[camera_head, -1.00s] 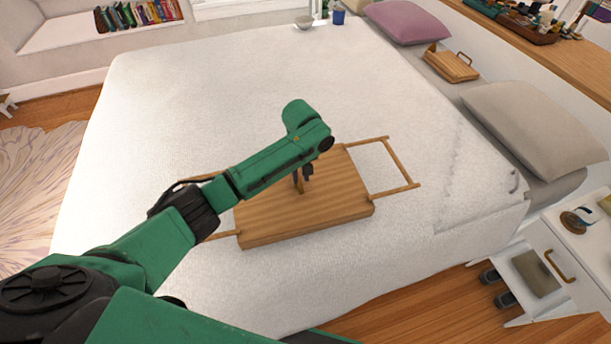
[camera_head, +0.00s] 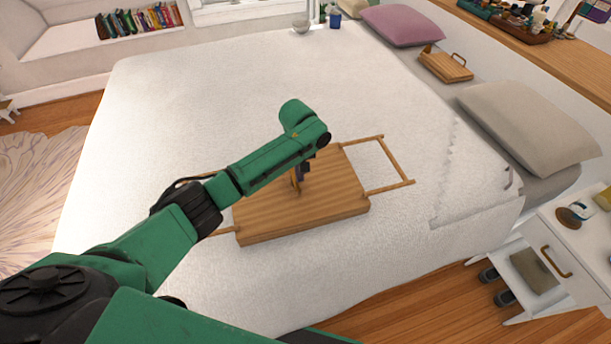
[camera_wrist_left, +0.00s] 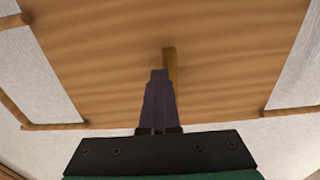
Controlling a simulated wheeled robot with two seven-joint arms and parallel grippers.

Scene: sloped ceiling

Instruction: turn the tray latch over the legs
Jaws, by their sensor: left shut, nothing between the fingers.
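The wooden tray (camera_head: 330,205) lies underside up on the bed. One leg frame (camera_head: 411,182) sticks out flat to the right; the other (camera_head: 222,231) is at the left, mostly hidden by my left arm. The latch (camera_head: 295,187), a small wooden bar, is near the tray's middle; in the wrist view the latch (camera_wrist_left: 170,66) shows just right of the fingertips. My left gripper (camera_head: 303,173) points down at the tray, shut and empty, close beside the latch; whether they touch is unclear. In the wrist view the gripper (camera_wrist_left: 157,75) has its fingers together. My right gripper is out of view.
The white bed (camera_head: 200,100) is clear around the tray. A small wooden box with a handle (camera_head: 445,67) and pillows (camera_head: 530,125) lie along the far right side. A white nightstand with an open drawer (camera_head: 540,265) stands at the lower right.

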